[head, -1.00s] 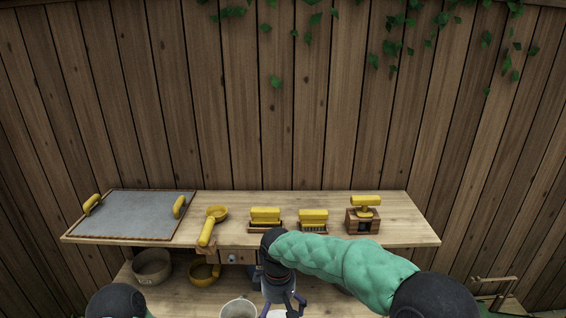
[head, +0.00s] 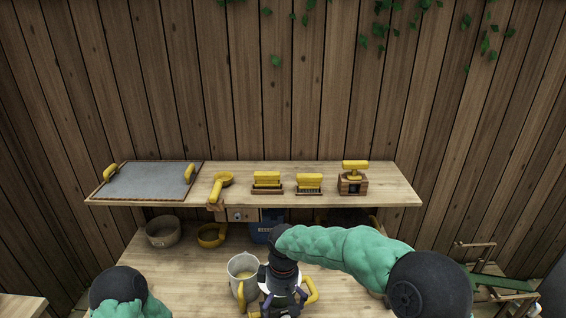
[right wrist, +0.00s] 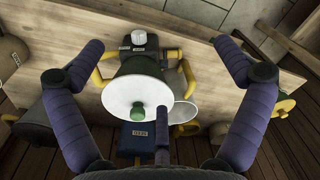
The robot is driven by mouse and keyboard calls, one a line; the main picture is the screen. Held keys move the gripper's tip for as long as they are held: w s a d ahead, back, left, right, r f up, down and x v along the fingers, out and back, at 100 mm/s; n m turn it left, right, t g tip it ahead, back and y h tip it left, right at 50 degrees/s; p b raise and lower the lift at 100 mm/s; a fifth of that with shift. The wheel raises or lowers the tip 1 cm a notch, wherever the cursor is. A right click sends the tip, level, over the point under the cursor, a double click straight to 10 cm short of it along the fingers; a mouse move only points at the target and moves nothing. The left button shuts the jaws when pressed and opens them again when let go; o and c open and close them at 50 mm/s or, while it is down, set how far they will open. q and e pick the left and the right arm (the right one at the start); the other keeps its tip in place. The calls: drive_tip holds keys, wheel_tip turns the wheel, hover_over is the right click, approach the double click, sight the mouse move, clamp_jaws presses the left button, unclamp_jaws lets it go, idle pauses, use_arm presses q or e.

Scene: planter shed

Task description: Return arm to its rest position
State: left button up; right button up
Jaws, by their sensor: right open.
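My right arm reaches in from the right in the head view. My right gripper (head: 284,303) is over the lower bench, pointing down. In the right wrist view the right gripper (right wrist: 160,45) is open, with its fingers spread wide. Between and beyond them is a container with a white disc and green knob (right wrist: 137,100) and yellow handles; whether a finger touches it I cannot tell. In the head view this container is mostly hidden under the gripper. Only a dark rounded part of my left arm and green sleeve show at lower left; the left gripper is out of view.
A grey pitcher (head: 241,264) stands just left of the right gripper. A blue bin (head: 262,226) and bowls (head: 163,231) sit under the upper shelf (head: 233,193). The shelf holds a grey tray (head: 150,181) and yellow-handled tools (head: 267,181). The bench's left front is clear.

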drive_tip(key=s+d+f+m+y, duration=0.1)
drive_tip(key=s+f, duration=0.1)
drive_tip(key=f, duration=0.4)
drive_tip(key=s+d+f+m, duration=0.2)
drive_tip(key=f, duration=0.4)
drive_tip(key=s+d+f+m+y, duration=0.1)
drive_tip(key=s+d+f+m, duration=0.2)
drive_tip(key=s+f, duration=0.5)
drive_tip(key=s+d+f+m+y, duration=0.1)
drive_tip(key=s+d+f+m, duration=0.3)
drive_tip(key=s+f+m, duration=0.2)
drive_tip(key=s+f, duration=0.2)
drive_tip(key=s, duration=0.2)
drive_tip(key=shift+d+f+t, duration=0.25)
drive_tip(key=shift+d+t, duration=0.05)
drive_tip(key=shift+t, duration=0.1)
drive_tip(key=shift+s, duration=0.1)
